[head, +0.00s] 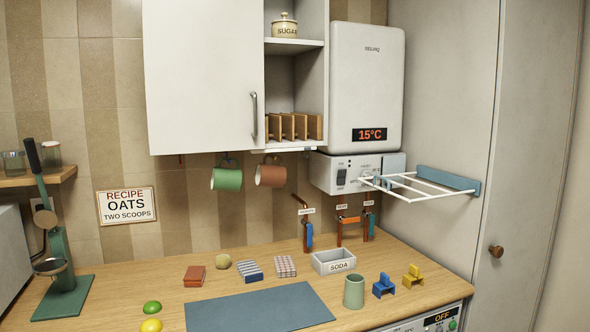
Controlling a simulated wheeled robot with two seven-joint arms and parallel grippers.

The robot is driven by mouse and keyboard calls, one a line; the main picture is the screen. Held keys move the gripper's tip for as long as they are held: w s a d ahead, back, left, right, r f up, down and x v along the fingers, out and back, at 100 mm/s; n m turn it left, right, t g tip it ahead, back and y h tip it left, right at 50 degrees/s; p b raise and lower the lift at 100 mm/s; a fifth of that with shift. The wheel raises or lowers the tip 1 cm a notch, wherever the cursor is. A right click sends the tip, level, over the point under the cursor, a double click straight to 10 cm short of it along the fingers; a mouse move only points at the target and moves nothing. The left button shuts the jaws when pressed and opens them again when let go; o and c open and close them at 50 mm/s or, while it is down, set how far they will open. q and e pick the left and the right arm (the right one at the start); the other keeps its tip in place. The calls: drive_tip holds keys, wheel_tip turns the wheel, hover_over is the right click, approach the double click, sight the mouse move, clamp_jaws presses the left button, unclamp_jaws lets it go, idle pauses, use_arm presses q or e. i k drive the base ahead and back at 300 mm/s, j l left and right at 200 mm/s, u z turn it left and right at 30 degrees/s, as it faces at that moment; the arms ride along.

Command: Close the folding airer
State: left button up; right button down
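The folding airer (422,187) is mounted on the side panel at the right in the head view. Its white wire rack sticks out to the left from a blue-grey wall bar (448,180), roughly level, so it stands open. Nothing hangs on it. The rack's outer end lies in front of the white control box under the boiler. Neither of my grippers is in view.
A boiler (366,88) and control box (346,172) are behind the airer. Below are pipes with valves, a SODA box (333,263), a green cup (353,291), and blue and yellow pieces. A wooden knob (496,251) is at the right.

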sight(429, 197)
drive_tip(key=i+l+u, duration=0.25)
drive_tip(key=l+u, duration=0.25)
drive_tip(key=l, duration=0.25)
drive_tip(key=l+u, duration=0.25)
drive_tip(key=l, duration=0.15)
